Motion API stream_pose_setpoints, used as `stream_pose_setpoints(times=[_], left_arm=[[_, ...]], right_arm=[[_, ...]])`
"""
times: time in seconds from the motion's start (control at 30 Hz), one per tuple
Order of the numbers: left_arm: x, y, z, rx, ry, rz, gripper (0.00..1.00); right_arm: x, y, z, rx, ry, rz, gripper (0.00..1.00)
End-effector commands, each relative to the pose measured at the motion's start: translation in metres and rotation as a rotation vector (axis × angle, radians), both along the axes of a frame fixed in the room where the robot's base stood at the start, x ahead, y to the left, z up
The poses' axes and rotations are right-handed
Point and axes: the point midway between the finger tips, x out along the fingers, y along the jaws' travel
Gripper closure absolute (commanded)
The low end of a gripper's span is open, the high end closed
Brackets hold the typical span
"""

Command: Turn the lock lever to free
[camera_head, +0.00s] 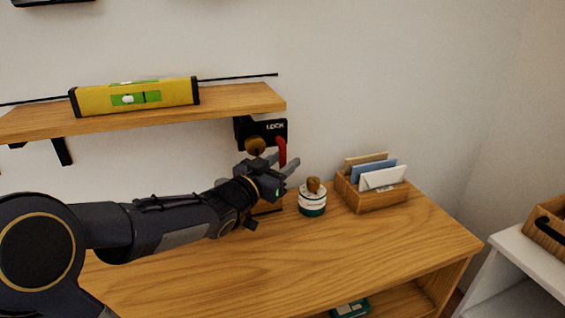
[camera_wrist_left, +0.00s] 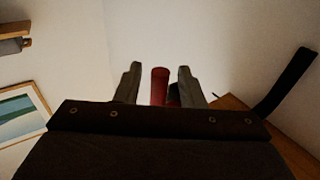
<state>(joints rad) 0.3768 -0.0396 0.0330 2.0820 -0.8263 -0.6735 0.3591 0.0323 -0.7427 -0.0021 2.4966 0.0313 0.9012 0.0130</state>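A black lock plate (camera_head: 268,129) marked LOCK sits under the right end of the wooden shelf. A red lever (camera_head: 282,151) hangs down from its right side. A round brown knob (camera_head: 255,146) is at its lower left. My left gripper (camera_head: 284,161) is at the lever's lower end, fingers pointing up and right. In the left wrist view the red lever (camera_wrist_left: 160,86) stands between the two fingers of my left gripper (camera_wrist_left: 158,70), with a visible gap on each side. The gripper is open. My right gripper is not in view.
Below, on the wooden cabinet (camera_head: 400,238), stand a jar with a brown stopper (camera_head: 312,203) and a wooden letter holder (camera_head: 375,199). The cabinet's front right top is clear.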

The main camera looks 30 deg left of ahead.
Motion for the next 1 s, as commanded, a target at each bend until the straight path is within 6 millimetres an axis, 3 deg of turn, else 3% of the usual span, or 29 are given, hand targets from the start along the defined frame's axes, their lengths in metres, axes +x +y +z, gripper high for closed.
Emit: stream_pose_setpoints(times=[0.23, 0.5, 0.7, 1.0], left_arm=[[-0.007, 0.001, 0.000, 0.001, 0.000, 0.001, 0.64], [-0.052, 0.006, -0.002, 0.001, -0.001, 0.002, 0.64], [-0.074, 0.009, -0.004, 0.000, -0.001, 0.001, 0.64], [-0.078, 0.009, -0.005, 0.000, 0.000, 0.000, 0.64]], right_arm=[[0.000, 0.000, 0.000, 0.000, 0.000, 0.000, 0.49], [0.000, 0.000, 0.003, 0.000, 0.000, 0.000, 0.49], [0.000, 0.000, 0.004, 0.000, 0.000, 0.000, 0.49], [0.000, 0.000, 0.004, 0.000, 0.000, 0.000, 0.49]])
